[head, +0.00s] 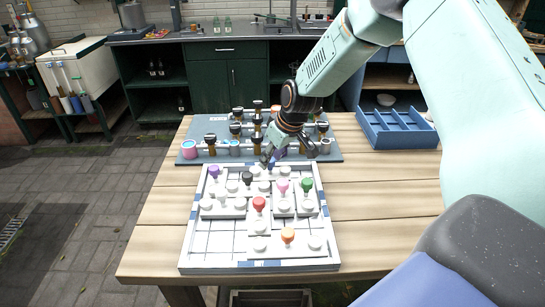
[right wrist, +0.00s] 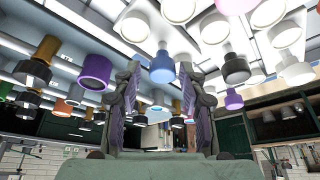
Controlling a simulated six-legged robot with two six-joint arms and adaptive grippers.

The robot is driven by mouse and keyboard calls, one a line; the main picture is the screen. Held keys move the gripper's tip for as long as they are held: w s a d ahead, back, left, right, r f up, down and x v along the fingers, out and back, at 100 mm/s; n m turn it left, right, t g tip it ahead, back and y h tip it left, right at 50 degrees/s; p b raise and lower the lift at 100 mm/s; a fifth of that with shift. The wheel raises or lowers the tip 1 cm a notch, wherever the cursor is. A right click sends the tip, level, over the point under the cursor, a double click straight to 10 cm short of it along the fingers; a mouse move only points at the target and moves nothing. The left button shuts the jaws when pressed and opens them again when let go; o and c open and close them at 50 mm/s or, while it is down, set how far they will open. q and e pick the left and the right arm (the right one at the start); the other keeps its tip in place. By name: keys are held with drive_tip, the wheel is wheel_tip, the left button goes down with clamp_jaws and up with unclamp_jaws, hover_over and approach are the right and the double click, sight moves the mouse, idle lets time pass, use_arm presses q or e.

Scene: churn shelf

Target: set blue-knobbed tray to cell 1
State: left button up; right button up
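The white puzzle board (head: 187,240) lies on the wooden table and holds several white trays with coloured knobs. The blue knob (right wrist: 162,68) shows in the right wrist view, between and just beyond my fingertips. In the head view my right gripper largely hides it at the board's far edge. My right gripper (head: 273,158) reaches down there; in the right wrist view its fingers (right wrist: 159,72) are spread apart, and I see no contact with the knob. No cell number is readable. My left gripper is not in view.
Neighbouring knobs on the board are purple (head: 213,171), black (head: 247,177), pink (head: 283,186), green (head: 307,185), red (head: 259,204) and orange (head: 287,236). A grey rack (head: 190,160) with several fittings stands close behind. A blue divided bin (head: 400,140) is at the back right. The table's right side is clear.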

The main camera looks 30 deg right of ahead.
drive_tip(key=shift+s+a+r, duration=0.1)
drive_tip(key=shift+a, duration=0.1)
drive_tip(key=c, duration=0.4)
drive_tip(key=shift+d, duration=0.1)
clamp_jaws()
drive_tip(key=shift+s+d+r+p, duration=0.1)
drive_tip(key=shift+s+d+p, duration=0.2)
drive_tip(key=shift+p, duration=0.2)
drive_tip(key=d+p, duration=0.1)
drive_tip(key=s+d+p, duration=0.2)
drive_tip(key=d, duration=0.1)
drive_tip(key=shift+s+d, duration=0.3)
drive_tip(key=shift+d, duration=0.1)
drive_tip(key=shift+w+a, duration=0.1)
